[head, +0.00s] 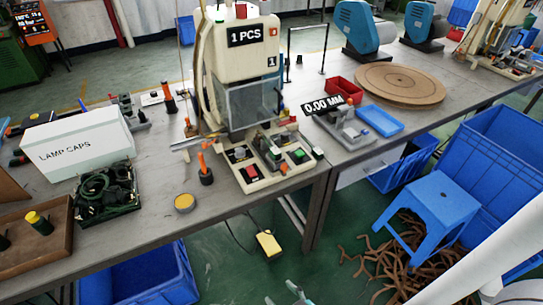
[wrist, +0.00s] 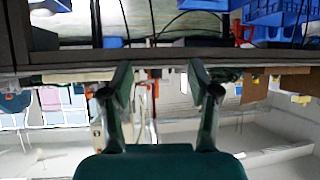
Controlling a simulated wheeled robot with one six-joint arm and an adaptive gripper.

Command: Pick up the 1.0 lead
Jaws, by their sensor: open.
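Dark coiled leads (head: 92,186) lie in a dark green crate (head: 122,210) on the left of the bench in the head view. I cannot read any label that marks one as the 1.0 lead. My gripper (head: 289,294) shows only by its tips at the bottom edge of the head view, low in front of the bench and apart from the crate. In the wrist view my gripper (wrist: 160,88) has its two dark green fingers spread with nothing between them. The wrist picture appears upside down, and I cannot make out the lead there.
A LAMP CAPS box (head: 75,143) stands behind the crate, and a brown tray (head: 40,255) lies left of it. A moulding machine (head: 243,65) stands mid-bench. A blue stool (head: 436,205), brown scraps (head: 388,260) and a yellow pedal (head: 268,245) are on the floor.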

